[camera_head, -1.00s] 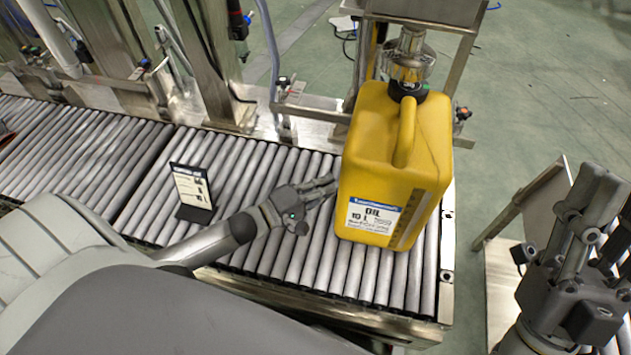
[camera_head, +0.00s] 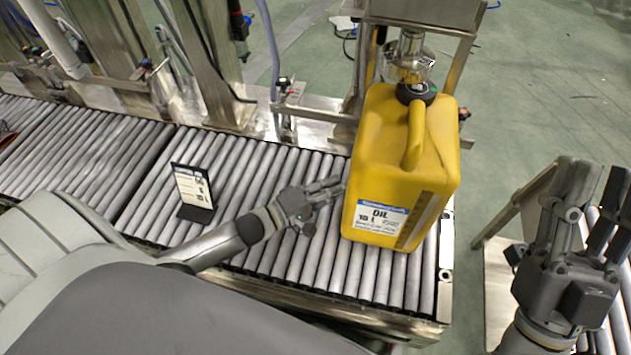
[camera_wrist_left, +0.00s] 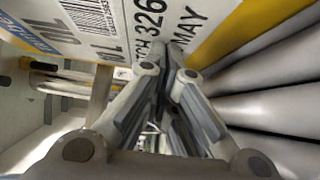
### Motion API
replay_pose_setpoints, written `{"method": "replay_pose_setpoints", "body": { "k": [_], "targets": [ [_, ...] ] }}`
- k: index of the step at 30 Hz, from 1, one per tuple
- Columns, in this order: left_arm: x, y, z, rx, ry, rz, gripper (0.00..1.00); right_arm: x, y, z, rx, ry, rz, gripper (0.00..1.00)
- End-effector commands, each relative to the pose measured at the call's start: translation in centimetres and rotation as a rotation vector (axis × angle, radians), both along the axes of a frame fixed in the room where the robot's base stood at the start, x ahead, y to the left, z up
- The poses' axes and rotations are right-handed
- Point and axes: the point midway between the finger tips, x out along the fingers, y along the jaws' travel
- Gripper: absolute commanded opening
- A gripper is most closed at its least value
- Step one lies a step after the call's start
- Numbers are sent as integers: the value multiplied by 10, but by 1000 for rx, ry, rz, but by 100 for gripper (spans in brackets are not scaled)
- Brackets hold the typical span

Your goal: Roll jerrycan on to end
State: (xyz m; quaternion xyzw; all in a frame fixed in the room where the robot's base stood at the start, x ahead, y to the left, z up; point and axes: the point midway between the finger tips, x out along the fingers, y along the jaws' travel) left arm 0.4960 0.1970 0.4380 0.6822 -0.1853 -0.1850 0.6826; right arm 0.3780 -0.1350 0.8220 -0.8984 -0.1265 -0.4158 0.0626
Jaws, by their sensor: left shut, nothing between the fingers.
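The yellow jerrycan (camera_head: 435,150) stands upright on the roller conveyor (camera_head: 265,175), near its right end. Its dark cap is at the top rear and its white oil label faces the front. My left gripper (camera_head: 338,185) is shut and empty, with its fingertips at the can's lower left side; contact is hard to tell. In the left wrist view the shut fingers (camera_wrist_left: 165,65) point at the can's label (camera_wrist_left: 120,40), very close. My right gripper (camera_head: 598,180) is to the right, off the conveyor, fingers up, apart and empty.
A small black stand with a white card (camera_head: 193,190) is on the rollers left of my left gripper. A metal frame with a filling nozzle (camera_head: 410,62) stands directly behind and above the can. The conveyor's end plate (camera_head: 446,265) is just right of the can.

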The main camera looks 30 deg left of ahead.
Motion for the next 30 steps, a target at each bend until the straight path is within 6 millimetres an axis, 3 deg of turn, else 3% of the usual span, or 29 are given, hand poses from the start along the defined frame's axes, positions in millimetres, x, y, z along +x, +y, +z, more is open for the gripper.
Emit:
{"method": "replay_pose_setpoints", "body": {
  "k": [30],
  "targets": [
    [4,-17,0,0,0,-1,0,24,4,-22,-50,173,-8,40]
  ]
}}
